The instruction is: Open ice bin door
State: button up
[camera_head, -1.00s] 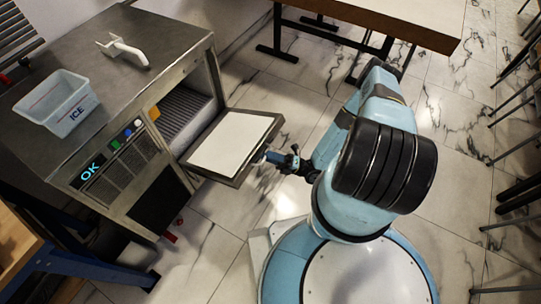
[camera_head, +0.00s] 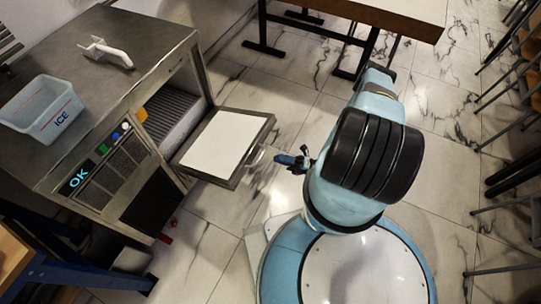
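The ice bin door (camera_head: 222,146) is a white panel in a dark metal frame. It stands swung down and outward from the front of the steel ice machine (camera_head: 120,62), and the dark bin opening (camera_head: 172,112) behind it is exposed. A pale handle (camera_head: 254,158) shows at the door's outer edge. My gripper (camera_head: 280,158) is just right of that edge, with a visible gap between it and the handle. It holds nothing that I can see. Its fingers are too small to tell whether they are open.
A white ICE tub (camera_head: 42,108) and a white scoop (camera_head: 108,52) sit on the machine top. A wooden table (camera_head: 375,12) stands at the back, and chairs (camera_head: 520,190) line the right. Tiled floor is clear between the door and my base.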

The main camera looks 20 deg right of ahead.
jog(key=shift+v, duration=2.05)
jog(key=shift+s+r, duration=0.1)
jog(key=shift+s, duration=0.05)
jog(key=shift+d, duration=0.1)
